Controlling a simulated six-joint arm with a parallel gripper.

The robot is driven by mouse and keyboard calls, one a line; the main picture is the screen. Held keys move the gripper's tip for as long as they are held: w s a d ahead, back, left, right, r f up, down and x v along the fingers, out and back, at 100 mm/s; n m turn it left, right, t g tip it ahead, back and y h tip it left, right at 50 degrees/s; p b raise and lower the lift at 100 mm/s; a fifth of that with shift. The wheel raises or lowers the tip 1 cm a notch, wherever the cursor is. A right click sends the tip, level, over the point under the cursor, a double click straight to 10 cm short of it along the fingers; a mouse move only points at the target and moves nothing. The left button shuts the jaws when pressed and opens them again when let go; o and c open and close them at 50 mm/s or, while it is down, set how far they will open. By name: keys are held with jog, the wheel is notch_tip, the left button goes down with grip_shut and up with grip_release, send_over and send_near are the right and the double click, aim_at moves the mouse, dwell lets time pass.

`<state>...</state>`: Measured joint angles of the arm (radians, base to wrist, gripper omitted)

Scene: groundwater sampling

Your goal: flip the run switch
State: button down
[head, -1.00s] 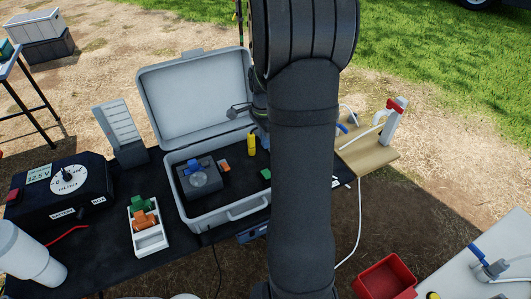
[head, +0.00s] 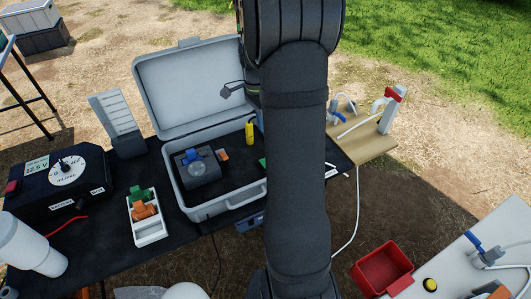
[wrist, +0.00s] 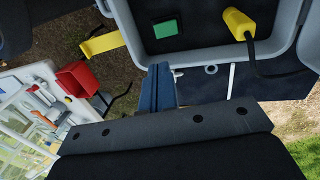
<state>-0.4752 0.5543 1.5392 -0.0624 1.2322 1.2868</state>
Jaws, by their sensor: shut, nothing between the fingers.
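The black control box (head: 62,190) stands at the left end of the black table, with a white mL/min dial (head: 68,169) and a 12.5 V readout on top. Its front face bears two small labels, one seeming to read RUN (head: 97,190). A red part (head: 11,187) sits at its left side; I cannot tell whether it is the run switch. In the wrist view my gripper (wrist: 158,88) is shut and empty, near the open case, well away from the control box.
The open grey case (head: 228,200) holds a black unit with a blue knob (head: 190,155) and a yellow cylinder (head: 249,133). A white tray (head: 149,232) with green and orange parts stands between box and case. A red bin (head: 380,270) is at lower right.

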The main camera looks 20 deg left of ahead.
jog(key=f, duration=0.4)
jog(key=s+d+f, duration=0.1)
jog(key=f, duration=0.4)
jog(key=s+f, duration=0.1)
jog(key=f, duration=0.3)
jog(key=shift+d+f, duration=0.4)
jog(key=shift+s+d+f+t+y, duration=0.35)
jog(key=shift+f+t+y, duration=0.15)
jog(key=shift+t+y, duration=0.1)
jog(key=shift+a, duration=0.1)
